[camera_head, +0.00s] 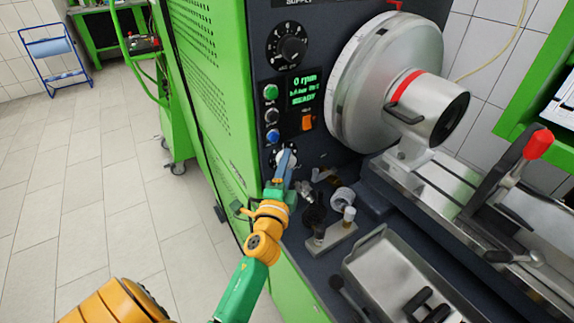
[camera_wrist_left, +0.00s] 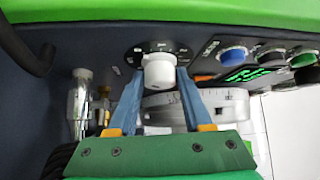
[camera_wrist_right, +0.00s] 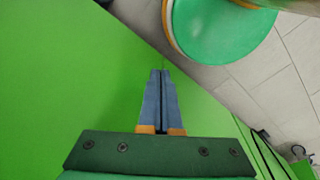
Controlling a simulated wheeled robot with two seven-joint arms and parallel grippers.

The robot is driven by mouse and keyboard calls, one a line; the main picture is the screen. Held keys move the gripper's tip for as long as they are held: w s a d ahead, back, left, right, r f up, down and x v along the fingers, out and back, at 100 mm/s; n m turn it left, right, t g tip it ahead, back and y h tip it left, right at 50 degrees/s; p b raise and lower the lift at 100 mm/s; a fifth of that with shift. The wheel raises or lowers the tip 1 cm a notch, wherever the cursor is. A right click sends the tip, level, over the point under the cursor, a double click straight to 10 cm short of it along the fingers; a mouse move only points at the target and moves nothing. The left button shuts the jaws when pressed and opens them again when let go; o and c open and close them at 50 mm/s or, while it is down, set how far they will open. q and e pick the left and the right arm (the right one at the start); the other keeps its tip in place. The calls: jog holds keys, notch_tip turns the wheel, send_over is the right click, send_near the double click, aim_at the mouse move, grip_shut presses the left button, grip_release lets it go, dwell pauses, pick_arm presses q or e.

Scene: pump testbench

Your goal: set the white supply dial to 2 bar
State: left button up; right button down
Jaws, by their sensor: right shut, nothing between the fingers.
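The white supply dial (camera_wrist_left: 158,72) sits on the dark panel around a ring of marks, in the upper middle of the left wrist view. In the head view the dial (camera_head: 281,154) is low on the panel, partly hidden by my left gripper (camera_head: 287,158). In the left wrist view my left gripper (camera_wrist_left: 160,76) is open, with one blue fingertip on each side of the dial and small gaps showing. The dial's setting cannot be read. My right gripper (camera_wrist_right: 160,75) is shut and empty in front of a plain green surface.
Above the dial are blue, black and green buttons, an orange switch (camera_head: 307,122), a lit display (camera_head: 302,91) and a black knob (camera_head: 292,49). A large metal drum (camera_head: 370,85) stands to the right. Small fittings (camera_head: 322,215) and a metal tray (camera_head: 365,262) lie below.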

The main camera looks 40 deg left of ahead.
pick_arm(q)
grip_shut()
jog(key=m+g+p, duration=0.3)
jog(key=g+p, duration=0.1)
jog(key=m+g+p, duration=0.3)
jog(key=g+p, duration=0.1)
jog(key=p, duration=0.1)
jog(key=r+m+g+p, duration=0.1)
jog(key=m+g+p, duration=0.2)
jog(key=g+p, duration=0.1)
jog(key=shift+w+d+r+g+p, duration=0.1)
jog(key=shift+w+d+g+p, duration=0.1)
jog(key=shift+w+g+p, duration=0.3)
jog(key=shift+s+m, duration=0.1)
jog(key=shift+m, duration=0.2)
dwell(0.3)
jog(key=shift+o, duration=2)
grip_release()
jog(key=shift+o, duration=0.8)
